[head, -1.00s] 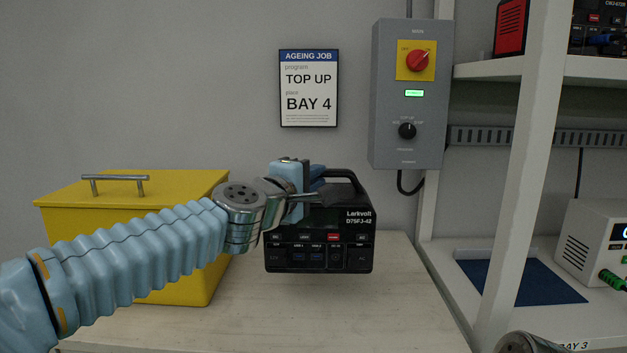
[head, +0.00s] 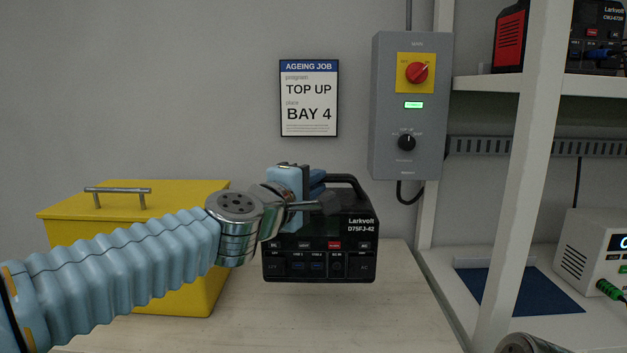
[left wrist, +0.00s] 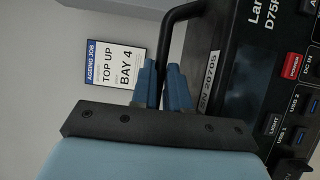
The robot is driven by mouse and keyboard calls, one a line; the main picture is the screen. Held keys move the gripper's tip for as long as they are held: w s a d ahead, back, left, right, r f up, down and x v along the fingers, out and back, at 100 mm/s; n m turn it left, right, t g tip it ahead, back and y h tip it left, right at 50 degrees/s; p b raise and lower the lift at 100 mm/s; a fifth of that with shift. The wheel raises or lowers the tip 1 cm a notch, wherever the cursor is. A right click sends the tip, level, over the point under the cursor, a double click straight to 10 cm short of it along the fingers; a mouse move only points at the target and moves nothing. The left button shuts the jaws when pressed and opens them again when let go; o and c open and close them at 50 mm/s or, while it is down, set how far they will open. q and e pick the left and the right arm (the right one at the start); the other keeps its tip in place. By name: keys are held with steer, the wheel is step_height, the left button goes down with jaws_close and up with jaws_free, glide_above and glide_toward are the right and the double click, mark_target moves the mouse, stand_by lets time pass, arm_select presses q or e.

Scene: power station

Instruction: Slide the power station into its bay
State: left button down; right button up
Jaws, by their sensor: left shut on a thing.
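The black power station (head: 345,248), marked Larkvolt D75FJ-42, is upright near the middle of the head view, over the pale table. Its bottom seems a little above the table top. My left gripper (head: 316,184) is shut on its top handle; in the left wrist view the blue fingertips (left wrist: 163,82) stand on either side of the handle bar. My arm hides the upper left of its front. A shelf bay with a blue mat (head: 535,290) is at right, beyond a white post. My right gripper is out of view.
A yellow box (head: 190,285) stands left on the table (head: 385,320). A grey control box (head: 408,105) and a sign (head: 309,98) reading TOP UP, BAY 4 are on the wall. The white post (head: 525,180) and a white instrument (head: 598,250) flank the mat.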

arm_select(q)
steer(key=s+r+p, duration=0.1)
steer(key=s+r, duration=0.2)
steer(key=s, duration=1.6)
steer(key=shift+s, duration=0.35)
steer(key=shift+r, duration=0.1)
